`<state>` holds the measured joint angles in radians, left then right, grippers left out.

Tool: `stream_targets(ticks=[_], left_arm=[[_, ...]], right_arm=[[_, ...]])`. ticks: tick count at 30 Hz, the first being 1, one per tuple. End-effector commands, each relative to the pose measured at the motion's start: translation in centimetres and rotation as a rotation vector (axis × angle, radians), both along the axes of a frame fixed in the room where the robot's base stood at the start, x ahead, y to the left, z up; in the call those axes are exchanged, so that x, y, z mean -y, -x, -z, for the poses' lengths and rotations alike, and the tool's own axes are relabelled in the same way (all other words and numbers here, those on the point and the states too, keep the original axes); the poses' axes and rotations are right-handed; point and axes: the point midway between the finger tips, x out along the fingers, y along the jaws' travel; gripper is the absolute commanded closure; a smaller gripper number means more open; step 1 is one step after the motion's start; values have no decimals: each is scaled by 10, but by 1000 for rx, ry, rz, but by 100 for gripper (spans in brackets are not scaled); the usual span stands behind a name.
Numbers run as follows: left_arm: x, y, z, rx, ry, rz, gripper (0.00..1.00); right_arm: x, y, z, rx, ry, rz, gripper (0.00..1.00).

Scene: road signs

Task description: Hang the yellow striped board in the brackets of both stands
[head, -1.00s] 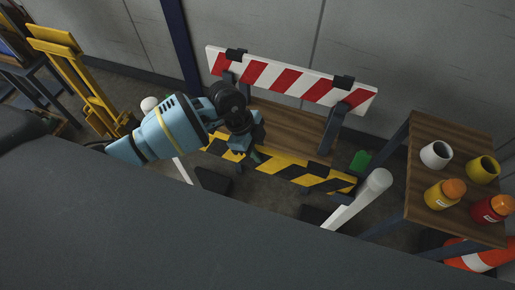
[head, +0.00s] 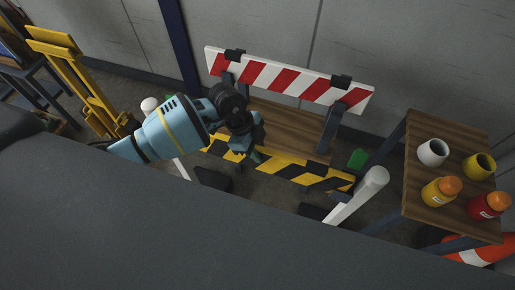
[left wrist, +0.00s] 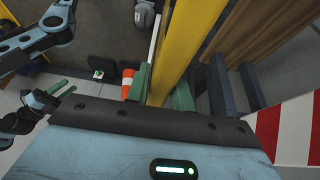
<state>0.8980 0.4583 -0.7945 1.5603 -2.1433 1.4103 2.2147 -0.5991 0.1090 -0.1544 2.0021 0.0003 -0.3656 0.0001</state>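The yellow and black striped board (head: 305,174) is low in front of the stands in the head view, roughly level. My left gripper (head: 248,156) is at its upper edge, left of its middle. In the left wrist view the yellow board (left wrist: 172,50) runs between the green fingers (left wrist: 158,90), which appear shut on it. The stands have dark legs, with a right leg (head: 329,130) and black upper brackets (head: 342,81) around a red and white board (head: 285,80).
A white post (head: 360,197) stands close to the yellow board's right end. A wooden table (head: 420,208) at right carries cups and jars. A yellow easel-like frame (head: 82,82) is at left. An orange and white cone (head: 478,250) stands at lower right.

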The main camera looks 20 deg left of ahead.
Motion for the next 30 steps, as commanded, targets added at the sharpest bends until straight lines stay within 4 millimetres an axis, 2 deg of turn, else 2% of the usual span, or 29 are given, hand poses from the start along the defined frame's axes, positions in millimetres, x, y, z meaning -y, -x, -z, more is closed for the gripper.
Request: stream_targets(ticks=[1,5,15,24,30], left_arm=[[0,0,0,0,0,1,70],[0,0,0,0,0,0,55],[-1,1,0,-2,-2,0,55],[-18,-2,-44,4,-2,-1,55],[-27,-1,-66,2,-1,0,55]], right_arm=[[0,1,0,-1,0,0,64],[0,2,1,-3,1,0,64],[0,2,1,-5,1,0,64],[1,-3,-7,10,2,0,64],[1,-5,-10,17,3,-1,64]])
